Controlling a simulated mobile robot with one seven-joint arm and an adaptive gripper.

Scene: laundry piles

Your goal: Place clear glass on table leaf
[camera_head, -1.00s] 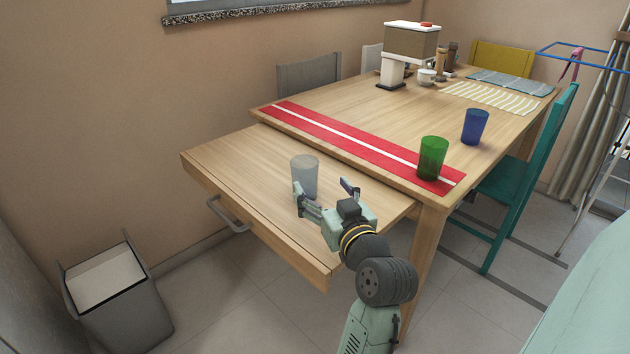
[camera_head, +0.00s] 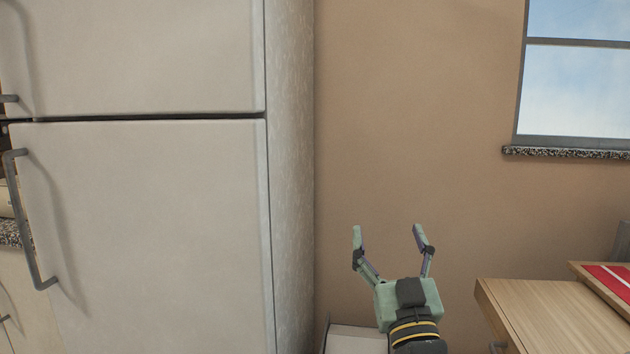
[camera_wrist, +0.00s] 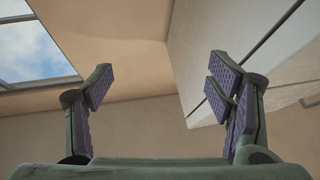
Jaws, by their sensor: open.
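My gripper (camera_head: 388,232) is open and empty, raised in front of the bare wall in the head view. In the wrist view its two fingers (camera_wrist: 158,84) stand wide apart with nothing between them. The table leaf (camera_head: 560,318) shows only in part at the lower right of the head view, to the right of my gripper. The clear glass is not in view now.
A large white fridge (camera_head: 150,220) fills the left of the head view. A window (camera_head: 580,75) is at the upper right. The table's red runner (camera_head: 610,277) shows at the right edge. A bin (camera_head: 357,340) is partly visible below my gripper.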

